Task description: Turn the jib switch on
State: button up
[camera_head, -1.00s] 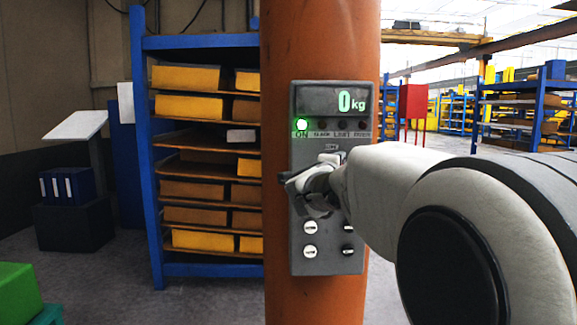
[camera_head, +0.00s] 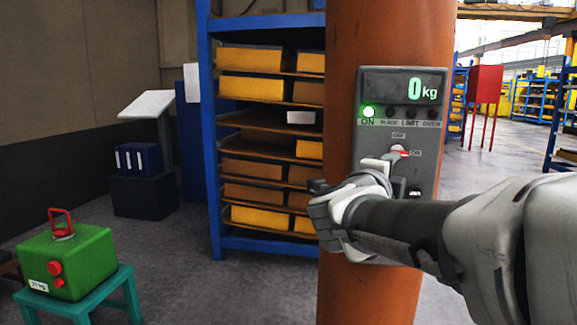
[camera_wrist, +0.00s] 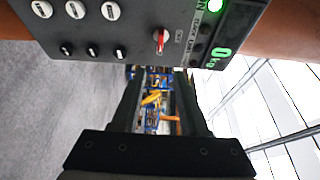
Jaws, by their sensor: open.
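The grey control panel (camera_head: 400,120) is fixed to an orange column. The jib switch (camera_head: 400,152), a small rotary handle with a red part, lies about level, toward the mark at its right; a second mark is above it. It also shows in the wrist view (camera_wrist: 160,41), turned across the panel. My gripper (camera_head: 328,203) is in front of the lower left of the panel, below and left of the switch, apart from it. In the wrist view my gripper (camera_wrist: 158,85) is open, with nothing between its fingers. My gripper and arm hide the lower panel in the head view.
A green lamp (camera_head: 369,111) is lit and the display (camera_head: 415,90) reads 0 kg. Several white and black knobs (camera_wrist: 76,10) sit on the lower panel. A blue shelf (camera_head: 213,130) stands behind left. A green casting (camera_head: 75,258) rests on a teal stand (camera_head: 95,296).

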jog(key=v, duration=0.3)
jog(key=shift+s+a, duration=0.2)
jog(key=s+a+f+n+y, duration=0.25)
jog(key=a+n+y, duration=0.35)
jog(key=n, duration=0.3)
jog(key=s+a+f+n+y, duration=0.1)
jog(key=a+f+n+y, duration=0.3)
jog(key=a+n+y, duration=0.4)
jog(key=s+d+f+n+g+h, duration=0.2)
jog(key=s+d+f+n+g, duration=0.2)
jog(key=s+f, duration=0.35)
jog(key=s+d+f+n+g+h, duration=0.1)
jog(key=s+d+f+n+g, duration=0.2)
jog(key=s+f+n+g, duration=0.35)
notch_tip(320, 180, up, 16)
jog(key=s+m+t+p, duration=0.1)
jog(key=s+t+p, duration=0.1)
jog(key=p, duration=1.4)
jog(key=shift+m, duration=0.35)
